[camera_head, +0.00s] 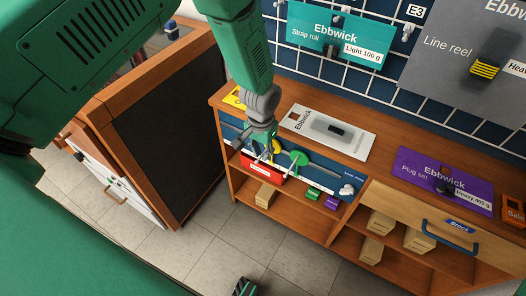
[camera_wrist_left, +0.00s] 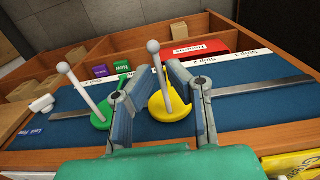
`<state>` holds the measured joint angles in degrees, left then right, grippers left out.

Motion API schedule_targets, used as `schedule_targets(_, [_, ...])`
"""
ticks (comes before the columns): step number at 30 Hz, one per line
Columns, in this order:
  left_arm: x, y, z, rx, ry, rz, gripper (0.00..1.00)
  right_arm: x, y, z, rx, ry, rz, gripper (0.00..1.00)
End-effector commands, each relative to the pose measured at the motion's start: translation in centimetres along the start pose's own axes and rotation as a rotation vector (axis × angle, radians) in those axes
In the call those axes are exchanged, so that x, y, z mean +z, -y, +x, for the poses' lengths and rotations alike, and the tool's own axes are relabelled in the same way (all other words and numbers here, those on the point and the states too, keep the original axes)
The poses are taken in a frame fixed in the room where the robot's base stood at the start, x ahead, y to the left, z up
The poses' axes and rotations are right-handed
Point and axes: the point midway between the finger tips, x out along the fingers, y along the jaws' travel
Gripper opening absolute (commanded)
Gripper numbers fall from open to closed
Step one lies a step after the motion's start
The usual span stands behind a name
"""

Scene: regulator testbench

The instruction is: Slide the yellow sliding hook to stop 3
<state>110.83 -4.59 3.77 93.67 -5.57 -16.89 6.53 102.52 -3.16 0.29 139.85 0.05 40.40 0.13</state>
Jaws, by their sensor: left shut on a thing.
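The yellow sliding hook (camera_wrist_left: 178,106) shows in the left wrist view as a yellow disc with a white ball-topped post, on a metal rail across a blue panel (camera_wrist_left: 240,117). My left gripper (camera_wrist_left: 161,82) is shut on its post, one finger on each side; it also shows in the head view (camera_head: 263,148), over the panel's left part. A green slider (camera_wrist_left: 100,119) with its own post stands left of the yellow one; it also shows in the head view (camera_head: 299,158). Stop 1 and Stop 2 labels show on the white strip; a Stop 3 label is not readable.
A red bin (camera_head: 262,170) and small green and purple boxes (camera_head: 331,202) sit beside the panel. A white knob (camera_wrist_left: 41,104) is at the panel's left end in the wrist view. A dark-green piece, perhaps my right gripper, shows at the head view's bottom edge.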

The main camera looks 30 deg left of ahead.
Motion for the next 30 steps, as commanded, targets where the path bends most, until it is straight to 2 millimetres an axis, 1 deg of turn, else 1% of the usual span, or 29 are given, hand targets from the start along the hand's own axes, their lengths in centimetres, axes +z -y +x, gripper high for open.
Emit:
schedule_targets(3, [0.0,-0.3,0.0,-0.005,0.0,0.001,0.0,0.0,0.0,0.0,0.0,0.0,0.0,0.4])
schedule_targets(4, [0.0,-0.3,0.0,-0.005,0.001,0.001,0.23,0.0,0.0,0.0,0.0,0.0,0.0,0.4])
schedule_targets(5, [0.0,-0.4,0.0,-0.006,0.001,0.001,0.33,0.0,0.0,0.0,0.0,0.0,0.0,0.4])
schedule_targets(9, [0.0,-0.6,0.0,-0.008,0.001,0.002,0.33,0.0,0.0,0.0,0.0,0.0,0.0,0.4])
schedule_targets(17, [0.0,-0.2,0.0,-0.004,0.001,0.001,0.33,0.1,0.0,0.0,0.001,-0.002,0.001,0.4])
schedule_targets(20, [-0.1,-0.1,-0.6,-0.003,0.0,0.001,0.33,0.2,0.1,-0.1,0.004,-0.003,0.001,0.4])
schedule_targets(23, [-0.1,-0.3,-2.1,-0.004,-0.001,0.001,0.33,0.2,0.1,-0.1,0.003,-0.003,0.001,0.4])
schedule_targets(30, [-0.2,-1.0,-7.4,-0.011,-0.002,0.002,0.33,0.2,-0.1,0.0,-0.001,-0.003,0.0,0.4])
